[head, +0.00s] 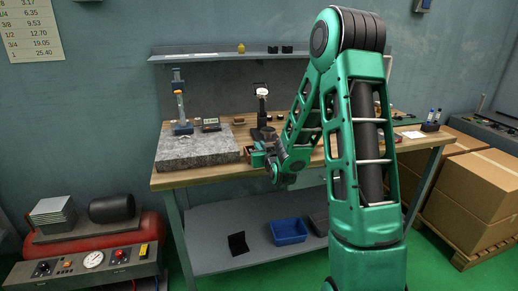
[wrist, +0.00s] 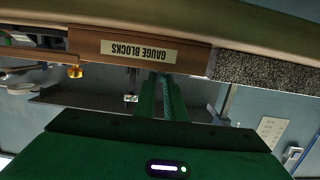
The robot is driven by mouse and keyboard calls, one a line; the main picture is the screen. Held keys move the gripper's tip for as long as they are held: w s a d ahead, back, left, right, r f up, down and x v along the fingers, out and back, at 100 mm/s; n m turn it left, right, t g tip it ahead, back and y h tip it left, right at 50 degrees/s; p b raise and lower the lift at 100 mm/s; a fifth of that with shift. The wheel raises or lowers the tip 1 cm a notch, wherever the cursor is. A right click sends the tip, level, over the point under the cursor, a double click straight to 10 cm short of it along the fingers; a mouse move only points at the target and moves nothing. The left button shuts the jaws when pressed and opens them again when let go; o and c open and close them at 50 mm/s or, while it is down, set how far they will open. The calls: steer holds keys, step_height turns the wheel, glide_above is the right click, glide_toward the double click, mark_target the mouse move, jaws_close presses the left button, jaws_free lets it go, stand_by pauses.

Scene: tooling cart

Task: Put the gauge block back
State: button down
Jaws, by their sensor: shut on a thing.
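The brown wooden box labelled GAUGE BLOCKS (wrist: 190,58) shows upside down in the wrist view, beside the speckled granite plate. In the head view the box (head: 257,158) sits at the bench's front edge, just right of the granite plate (head: 197,150). My gripper (head: 273,163) is at the box, partly covering it. In the wrist view my green fingers (wrist: 166,98) reach to the box's edge, and their tips are hidden behind its front wall. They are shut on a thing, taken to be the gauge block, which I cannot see.
A height gauge (head: 180,115) and a small display (head: 210,124) stand on the granite plate. A dial gauge stand (head: 262,110) stands behind the box. A blue bin (head: 289,231) is on the lower shelf. Cardboard boxes (head: 475,190) stand at the right.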

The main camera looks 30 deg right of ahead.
steer(key=shift+f, duration=0.55)
steer(key=c, duration=1.8)
jaws_free()
